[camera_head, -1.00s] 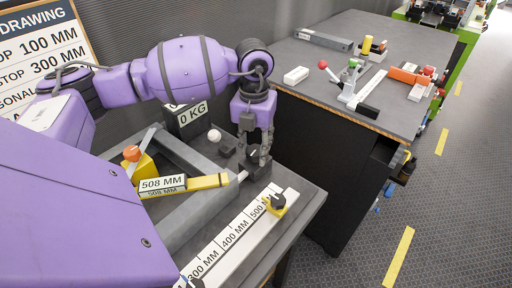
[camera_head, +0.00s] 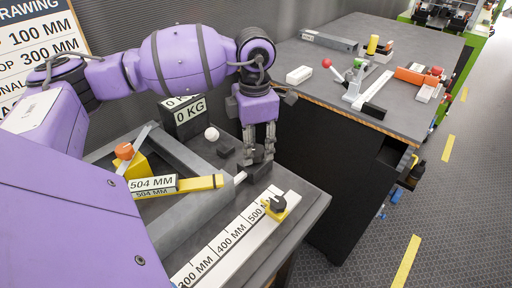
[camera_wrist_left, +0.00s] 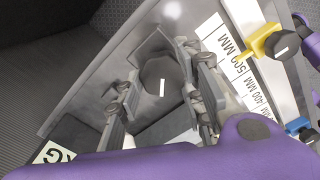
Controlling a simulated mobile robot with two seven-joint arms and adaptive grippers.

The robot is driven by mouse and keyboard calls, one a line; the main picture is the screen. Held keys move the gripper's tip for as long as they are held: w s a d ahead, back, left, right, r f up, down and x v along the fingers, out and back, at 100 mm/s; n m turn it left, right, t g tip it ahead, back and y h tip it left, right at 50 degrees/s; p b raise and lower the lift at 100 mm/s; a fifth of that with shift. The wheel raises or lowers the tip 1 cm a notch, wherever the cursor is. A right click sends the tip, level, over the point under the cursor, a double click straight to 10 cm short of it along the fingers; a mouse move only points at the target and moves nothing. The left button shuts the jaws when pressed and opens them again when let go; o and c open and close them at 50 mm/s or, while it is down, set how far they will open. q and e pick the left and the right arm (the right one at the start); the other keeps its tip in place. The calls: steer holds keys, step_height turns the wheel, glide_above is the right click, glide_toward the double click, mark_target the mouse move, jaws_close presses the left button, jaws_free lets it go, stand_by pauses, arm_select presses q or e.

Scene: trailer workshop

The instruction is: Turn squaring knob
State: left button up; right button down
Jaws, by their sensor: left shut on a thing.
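The squaring knob is a dark, many-sided knob (camera_wrist_left: 158,72) with a white mark line on its top, seen between my fingers in the left wrist view. My left gripper (camera_head: 258,160) points down at the far right part of the grey bench, with its fingers on both sides of the knob. The left wrist view also shows this gripper (camera_wrist_left: 163,88), shut on the knob. In the head view the fingers mostly hide the knob. A yellow gauge with a white label (camera_head: 152,184) reads 504 MM. My right gripper is not in view.
A white ruler strip (camera_head: 232,240) with a yellow stop and black knob (camera_head: 273,207) runs along the bench front. A black 0 KG display (camera_head: 187,117) and a white ball (camera_head: 211,134) stand behind. A second bench (camera_head: 420,50) holds tools.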

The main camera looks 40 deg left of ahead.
arm_select(q)
steer(key=shift+a+m+b, duration=0.2)
steer(key=shift+m+b, duration=0.1)
steer(key=shift+m, duration=0.6)
steer(key=m+b, duration=0.1)
steer(key=m, duration=0.1)
steer(key=shift+w+m, duration=0.1)
steer(key=shift+m, duration=0.2)
steer(key=m, duration=0.2)
steer(key=shift+d+m+b, duration=0.1)
steer(key=shift+m+b, duration=0.2)
steer(key=shift+b, duration=0.1)
steer(key=shift+w+r+m, duration=0.1)
steer(key=shift+m, duration=0.2)
steer(key=shift+d+r, duration=0.1)
steer(key=o, duration=0.8)
steer(key=shift+o, duration=1.3)
steer(key=shift+m, duration=0.3)
